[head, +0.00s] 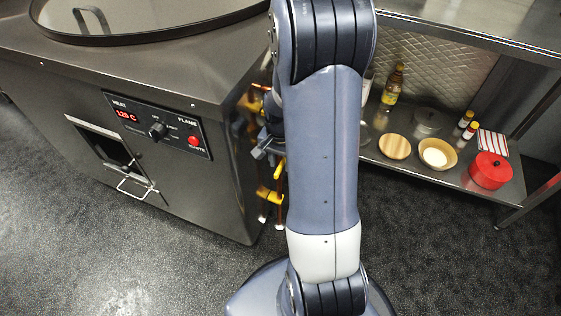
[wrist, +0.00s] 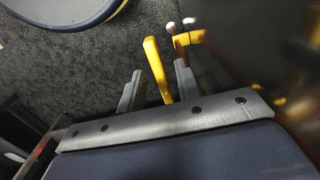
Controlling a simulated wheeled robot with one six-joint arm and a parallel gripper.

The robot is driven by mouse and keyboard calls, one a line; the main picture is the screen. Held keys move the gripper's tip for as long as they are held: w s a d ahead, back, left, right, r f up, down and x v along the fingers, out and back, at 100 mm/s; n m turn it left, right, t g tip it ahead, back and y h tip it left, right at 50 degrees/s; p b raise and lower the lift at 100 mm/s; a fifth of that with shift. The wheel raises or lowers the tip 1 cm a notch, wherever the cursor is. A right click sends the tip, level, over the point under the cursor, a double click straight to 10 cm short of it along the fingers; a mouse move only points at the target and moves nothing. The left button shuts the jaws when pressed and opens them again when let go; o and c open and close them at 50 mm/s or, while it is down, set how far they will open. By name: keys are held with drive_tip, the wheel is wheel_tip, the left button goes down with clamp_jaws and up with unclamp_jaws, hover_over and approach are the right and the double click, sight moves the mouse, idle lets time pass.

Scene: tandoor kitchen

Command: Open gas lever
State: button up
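A yellow lever (wrist: 155,62) stands between the two fingers of my gripper (wrist: 159,68) in the wrist view. Gaps show on both sides of it, and the fingers look open around it rather than closed on it. In the head view my gripper (head: 261,148) is beside the right side of the steel tandoor unit, partly hidden by my arm. A yellow lever (head: 279,169) shows just below it there. Lower down, another yellow fitting (head: 268,195) sits on the thin pipes, and it also shows in the wrist view (wrist: 188,38). My arm hides part of the piping.
The tandoor unit (head: 215,180) has a front panel with a red display, knob and red button, and a small hatch below. At right, a steel shelf (head: 455,180) holds a bottle, bowl, wooden disc, red pot and small jars. The floor between is clear.

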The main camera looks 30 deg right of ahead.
clamp_jaws()
idle(0.6)
